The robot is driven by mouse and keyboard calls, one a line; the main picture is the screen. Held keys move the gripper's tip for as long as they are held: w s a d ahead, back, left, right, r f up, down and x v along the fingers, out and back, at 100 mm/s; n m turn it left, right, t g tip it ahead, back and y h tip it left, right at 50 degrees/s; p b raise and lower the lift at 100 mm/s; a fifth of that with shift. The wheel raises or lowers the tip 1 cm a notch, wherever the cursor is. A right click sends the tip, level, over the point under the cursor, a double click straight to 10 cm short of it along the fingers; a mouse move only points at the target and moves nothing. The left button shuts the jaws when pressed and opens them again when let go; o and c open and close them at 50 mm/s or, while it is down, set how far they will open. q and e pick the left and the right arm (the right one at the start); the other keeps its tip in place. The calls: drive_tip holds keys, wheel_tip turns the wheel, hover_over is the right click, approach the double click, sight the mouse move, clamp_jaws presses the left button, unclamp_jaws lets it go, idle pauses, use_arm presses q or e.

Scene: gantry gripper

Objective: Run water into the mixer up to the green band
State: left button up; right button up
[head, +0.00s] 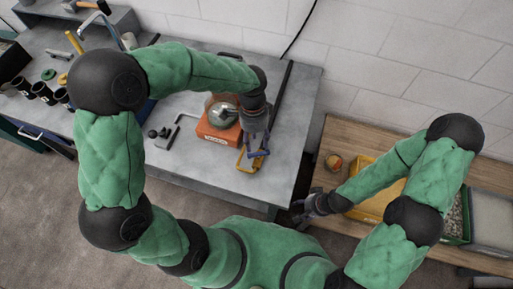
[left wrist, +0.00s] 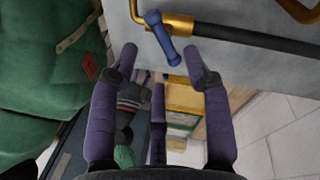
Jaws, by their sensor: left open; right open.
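An orange machine (head: 217,127) with a rounded metal vessel (head: 222,115) stands on the grey bench and looks like the mixer. No green band can be made out. A yellow-brass pipe (head: 245,163) with a blue lever lies just in front of it. In the left wrist view the blue lever (left wrist: 164,38) sits on the brass pipe (left wrist: 178,22), just beyond my fingertips. My left gripper (head: 257,146) is open, above the lever and apart from it; its spread fingers also show in the left wrist view (left wrist: 161,60). My right gripper (head: 298,209) is open and empty by the wooden table.
The grey bench (head: 183,150) carries a dark bent tool (head: 178,130), dark cups (head: 45,93) and a hammer (head: 90,8). The wooden table (head: 340,136) at right holds a yellow tray (head: 372,207) and a small round object (head: 333,162). A gap separates bench and table.

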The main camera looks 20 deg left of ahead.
use_arm(q)
drive_tip(key=shift+w+a+r, duration=0.1)
drive_tip(key=shift+w+r, duration=0.05)
drive_tip(key=shift+r, duration=0.7)
drive_tip(key=shift+w+a+r, duration=0.1)
drive_tip(key=shift+w+r, duration=0.05)
drive_tip(key=shift+r, duration=0.75)
drive_tip(key=shift+w+a+r, duration=0.1)
drive_tip(key=shift+w+r, duration=0.05)
drive_tip(key=shift+r, duration=0.7)
idle(5.4)
